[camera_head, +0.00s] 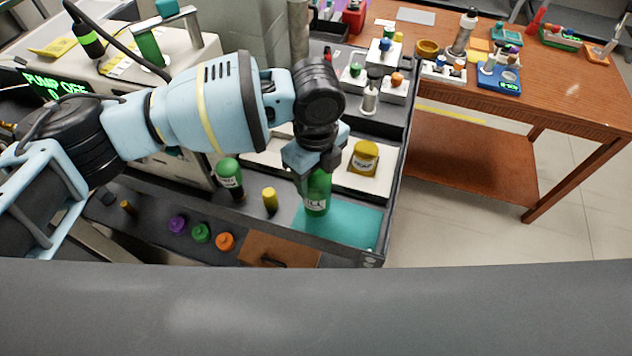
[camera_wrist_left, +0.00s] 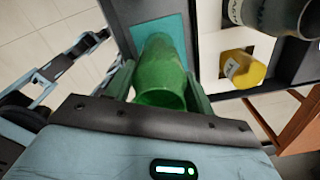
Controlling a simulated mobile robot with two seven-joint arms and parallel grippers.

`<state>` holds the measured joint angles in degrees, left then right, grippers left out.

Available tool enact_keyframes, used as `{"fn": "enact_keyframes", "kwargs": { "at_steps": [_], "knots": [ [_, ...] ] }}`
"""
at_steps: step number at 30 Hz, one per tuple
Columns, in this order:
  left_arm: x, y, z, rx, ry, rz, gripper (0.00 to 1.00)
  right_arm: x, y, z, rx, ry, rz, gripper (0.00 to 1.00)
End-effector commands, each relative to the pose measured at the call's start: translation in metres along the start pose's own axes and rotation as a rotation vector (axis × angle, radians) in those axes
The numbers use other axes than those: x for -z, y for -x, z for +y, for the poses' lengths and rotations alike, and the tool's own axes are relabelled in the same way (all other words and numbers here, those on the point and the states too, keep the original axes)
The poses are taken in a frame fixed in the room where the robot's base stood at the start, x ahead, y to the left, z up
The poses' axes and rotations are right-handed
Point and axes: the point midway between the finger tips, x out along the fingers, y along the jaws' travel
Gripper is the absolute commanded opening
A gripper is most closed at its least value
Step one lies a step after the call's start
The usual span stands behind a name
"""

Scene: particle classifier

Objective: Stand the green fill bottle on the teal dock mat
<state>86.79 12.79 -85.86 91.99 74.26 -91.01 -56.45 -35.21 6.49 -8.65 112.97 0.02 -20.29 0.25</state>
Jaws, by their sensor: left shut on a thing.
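The green fill bottle (camera_head: 317,198) is held in my left gripper (camera_head: 316,172) and looks upright in the head view. Its label is partly readable. Its base shows against the teal dock mat (camera_head: 352,229), towards the mat's left back part. I cannot tell whether it touches the mat or hangs just above it. In the left wrist view the bottle (camera_wrist_left: 160,75) is between the two fingers of my left gripper (camera_wrist_left: 163,82), with the teal mat (camera_wrist_left: 145,30) beyond it. My right gripper is not in view.
Purple, green and orange caps and a brown board (camera_head: 277,250) lie nearer. The mat's right part is clear.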

Motion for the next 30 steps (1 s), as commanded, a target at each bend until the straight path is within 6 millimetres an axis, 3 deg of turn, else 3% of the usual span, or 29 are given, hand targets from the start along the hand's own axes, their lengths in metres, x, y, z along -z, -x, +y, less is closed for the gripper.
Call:
{"fn": "enact_keyframes", "kwargs": {
  "at_steps": [7,19,20,21,24,30],
  "knots": [
    [0.000,-0.031,0.000,-0.002,0.001,0.001,0.23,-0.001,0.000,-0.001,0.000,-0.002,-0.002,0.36],
    [0.001,-0.036,0.000,-0.001,0.000,0.001,0.23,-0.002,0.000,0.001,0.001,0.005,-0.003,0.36],
    [0.000,-0.036,0.000,-0.001,0.000,0.001,0.56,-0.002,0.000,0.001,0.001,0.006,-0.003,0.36],
    [0.000,-0.036,0.000,-0.001,0.000,0.000,0.61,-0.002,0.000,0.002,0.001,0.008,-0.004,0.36],
    [0.000,-0.036,0.000,-0.001,0.000,0.000,0.74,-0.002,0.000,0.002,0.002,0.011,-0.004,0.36],
    [0.000,-0.036,0.001,-0.002,0.000,0.001,0.75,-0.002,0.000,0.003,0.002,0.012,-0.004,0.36]
  ]
}}
